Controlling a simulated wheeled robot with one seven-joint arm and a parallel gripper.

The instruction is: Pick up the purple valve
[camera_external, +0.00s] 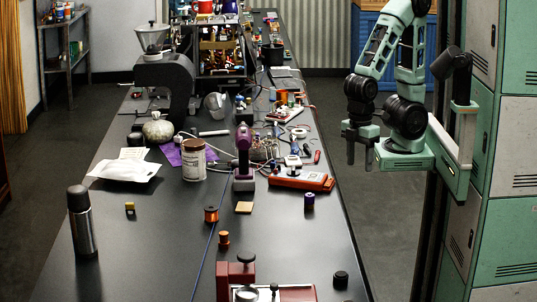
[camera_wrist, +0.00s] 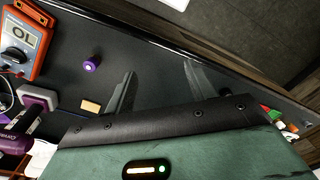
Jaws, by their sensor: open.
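The purple valve (camera_external: 309,202) is a small upright purple cylinder on the black bench near its right edge, just in front of the orange meter. In the wrist view the valve (camera_wrist: 92,64) shows a pale spot on its top and lies to the left of both fingers. My gripper (camera_external: 359,153) is open and empty, held above and to the right of the bench edge, apart from the valve. In the wrist view both fingers of my gripper (camera_wrist: 160,74) stand spread, with only dark surface between them.
The orange meter (camera_external: 301,180) and a purple drill-like tool (camera_external: 243,160) stand behind and left of the valve. A tan block (camera_external: 244,208), a copper spool (camera_external: 211,214) and a black knob (camera_external: 341,279) are nearby. Green lockers (camera_external: 503,200) stand close on the right.

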